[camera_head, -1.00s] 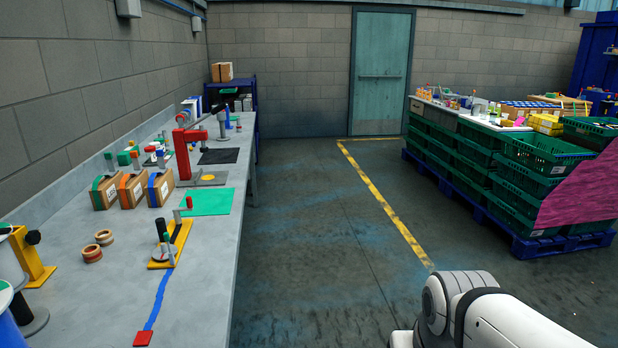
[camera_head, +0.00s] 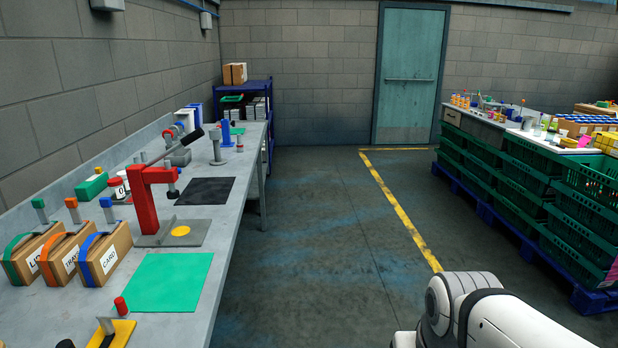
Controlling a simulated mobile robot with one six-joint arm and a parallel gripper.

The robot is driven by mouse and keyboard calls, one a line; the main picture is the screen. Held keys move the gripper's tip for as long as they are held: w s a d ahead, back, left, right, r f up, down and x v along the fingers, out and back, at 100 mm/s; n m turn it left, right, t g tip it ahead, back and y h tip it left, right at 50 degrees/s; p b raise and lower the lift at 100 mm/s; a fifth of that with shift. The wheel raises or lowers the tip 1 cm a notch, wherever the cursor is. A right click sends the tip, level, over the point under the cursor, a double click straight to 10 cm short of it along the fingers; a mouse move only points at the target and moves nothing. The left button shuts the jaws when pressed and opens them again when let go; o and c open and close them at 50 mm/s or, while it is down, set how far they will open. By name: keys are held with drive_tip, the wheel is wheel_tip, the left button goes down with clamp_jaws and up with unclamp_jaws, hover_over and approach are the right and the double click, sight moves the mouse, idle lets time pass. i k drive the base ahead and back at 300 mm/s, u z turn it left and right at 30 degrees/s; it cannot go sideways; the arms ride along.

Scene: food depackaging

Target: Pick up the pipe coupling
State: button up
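I cannot pick out a pipe coupling with certainty. A long grey workbench (camera_head: 188,263) on the left bears many small parts, some too small to tell. A small red cylinder (camera_head: 121,306) shows beside a yellow fixture (camera_head: 112,335) at the near end. A grey post-like part (camera_head: 217,148) and a blue part (camera_head: 225,134) stand towards the far end. My white arm shows at the bottom right, but my gripper is out of view.
A red press (camera_head: 146,205), a green mat (camera_head: 168,282), a black mat (camera_head: 205,191) and three cardboard boxes (camera_head: 105,255) are on the bench. Stacked green crates (camera_head: 578,214) stand on the right. The floor (camera_head: 325,250) between is clear, up to a green door (camera_head: 408,80).

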sight(215, 134)
drive_tip(key=u, duration=0.2)
drive_tip(key=i, duration=1.55)
drive_tip(key=u, duration=0.7)
drive_tip(key=i, duration=2.1)
drive_tip(key=u, duration=0.45)
